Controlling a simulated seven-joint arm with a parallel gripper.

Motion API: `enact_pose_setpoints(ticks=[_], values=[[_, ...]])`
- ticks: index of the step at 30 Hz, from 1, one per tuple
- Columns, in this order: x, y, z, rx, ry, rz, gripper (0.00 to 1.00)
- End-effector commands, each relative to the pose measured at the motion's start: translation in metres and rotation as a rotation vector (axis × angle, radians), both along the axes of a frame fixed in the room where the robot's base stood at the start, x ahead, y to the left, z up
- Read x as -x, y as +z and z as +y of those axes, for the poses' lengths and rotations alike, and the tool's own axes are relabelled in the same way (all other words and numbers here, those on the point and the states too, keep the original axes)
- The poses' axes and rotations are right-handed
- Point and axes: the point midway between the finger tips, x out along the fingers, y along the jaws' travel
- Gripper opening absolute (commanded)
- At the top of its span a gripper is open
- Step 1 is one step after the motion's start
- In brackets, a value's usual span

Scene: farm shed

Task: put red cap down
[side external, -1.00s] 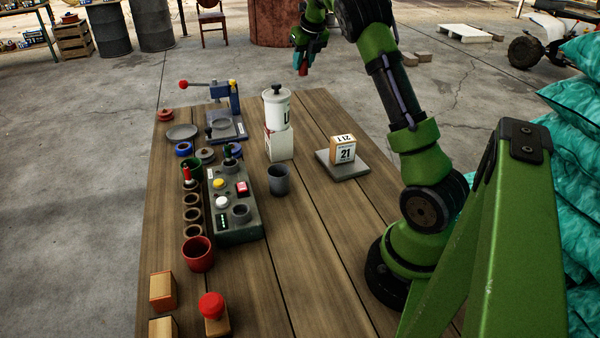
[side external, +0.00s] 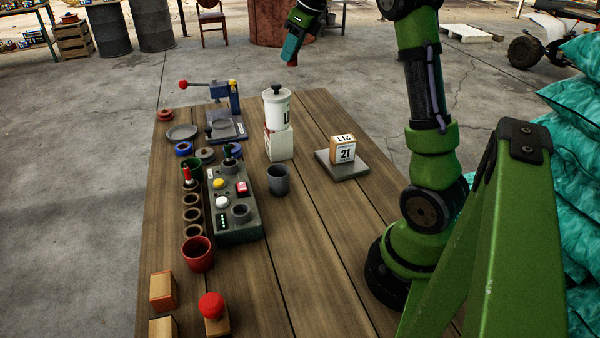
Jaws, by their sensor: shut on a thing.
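My gripper (side external: 292,55) is high at the top of the side view, beyond and above the far end of the table. It is shut on a small red thing, which I take to be the red cap (side external: 292,63); only its lower edge shows under the teal fingers. The cap is in the air, well clear of the table (side external: 300,230). Another small red round piece (side external: 166,114) lies at the table's far left corner.
A white canister (side external: 277,108) stands on a white block near the table's middle. A calendar block (side external: 342,149) sits on a grey plate. A button box (side external: 233,200), several pots, a red cup (side external: 198,254) and a lever press (side external: 225,110) crowd the left.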

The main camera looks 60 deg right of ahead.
Motion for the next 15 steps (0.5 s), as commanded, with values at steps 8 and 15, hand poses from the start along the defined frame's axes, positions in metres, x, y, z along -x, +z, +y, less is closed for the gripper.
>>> enact_pose_setpoints(ticks=[8,15], values=[[0.043,0.005,0.120,-0.002,0.721,-0.002,0.00],[0.088,0.005,0.194,-0.002,1.225,0.000,0.00]])
